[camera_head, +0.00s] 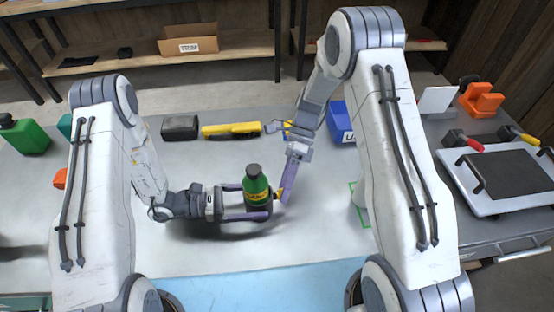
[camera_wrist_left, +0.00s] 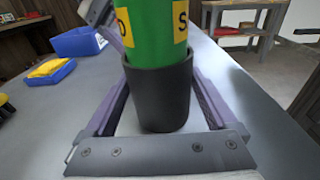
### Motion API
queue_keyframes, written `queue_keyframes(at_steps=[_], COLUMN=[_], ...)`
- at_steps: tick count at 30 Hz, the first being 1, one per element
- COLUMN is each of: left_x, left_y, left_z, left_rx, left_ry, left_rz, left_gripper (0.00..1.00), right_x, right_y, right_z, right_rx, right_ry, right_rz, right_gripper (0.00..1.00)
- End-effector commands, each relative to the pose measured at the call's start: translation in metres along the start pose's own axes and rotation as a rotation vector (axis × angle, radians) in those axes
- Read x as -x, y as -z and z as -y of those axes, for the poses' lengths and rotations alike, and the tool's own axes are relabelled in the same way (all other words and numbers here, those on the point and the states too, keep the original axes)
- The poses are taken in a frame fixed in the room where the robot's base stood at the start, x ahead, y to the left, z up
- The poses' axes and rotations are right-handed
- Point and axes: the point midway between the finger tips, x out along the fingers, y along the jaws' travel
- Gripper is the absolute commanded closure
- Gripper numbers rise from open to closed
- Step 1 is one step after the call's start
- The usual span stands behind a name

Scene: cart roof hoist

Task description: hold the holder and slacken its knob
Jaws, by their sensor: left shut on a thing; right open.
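A black cup-shaped holder (camera_wrist_left: 161,98) stands on the grey table with a green bottle (camera_head: 256,186) upright in it. The bottle has a dark cap and yellow labels. My left gripper (camera_head: 258,203) is shut on the holder, with one purple finger along each side. A small yellow-orange knob (camera_head: 280,194) shows at the holder's right side. My right gripper (camera_head: 287,190) is open and points down at the knob. Its fingers partly cover the knob, and I cannot tell whether they touch it.
Behind are a black box (camera_head: 180,127), a yellow tool (camera_head: 231,130) and a blue bin (camera_head: 342,122). A green canister (camera_head: 25,136) stands at the far left. A tray with a dark plate (camera_head: 510,175) lies at the right. The table in front of the holder is clear.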

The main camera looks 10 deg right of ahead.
Motion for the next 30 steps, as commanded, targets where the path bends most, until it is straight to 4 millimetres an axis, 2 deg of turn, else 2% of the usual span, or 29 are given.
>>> queue_keyframes(at_steps=[2,3,12,22,30], left_x=[0.0,0.0,0.0,0.0,0.0], left_y=[0.0,-0.001,0.0,0.0,0.0], left_z=[0.0,0.0,0.0,0.0,0.0], left_rx=[0.0,0.0,0.0,0.0,0.0], left_ry=[0.0,0.0,0.0,0.0,0.0], left_rz=[0.001,0.001,0.0,0.001,0.0], left_gripper=[0.62,0.62,0.62,0.62,0.62], right_x=[-0.001,0.013,0.071,0.12,0.117], right_y=[0.001,0.0,0.0,0.0,-0.019], right_z=[0.004,0.003,0.006,0.009,-0.019], right_rx=[-0.033,-0.027,-0.026,-0.025,0.282], right_ry=[-0.08,-0.063,-0.062,-0.061,0.02], right_rz=[-0.002,0.001,0.002,0.001,-0.129], right_gripper=[0.29,0.29,0.29,0.29,0.29])
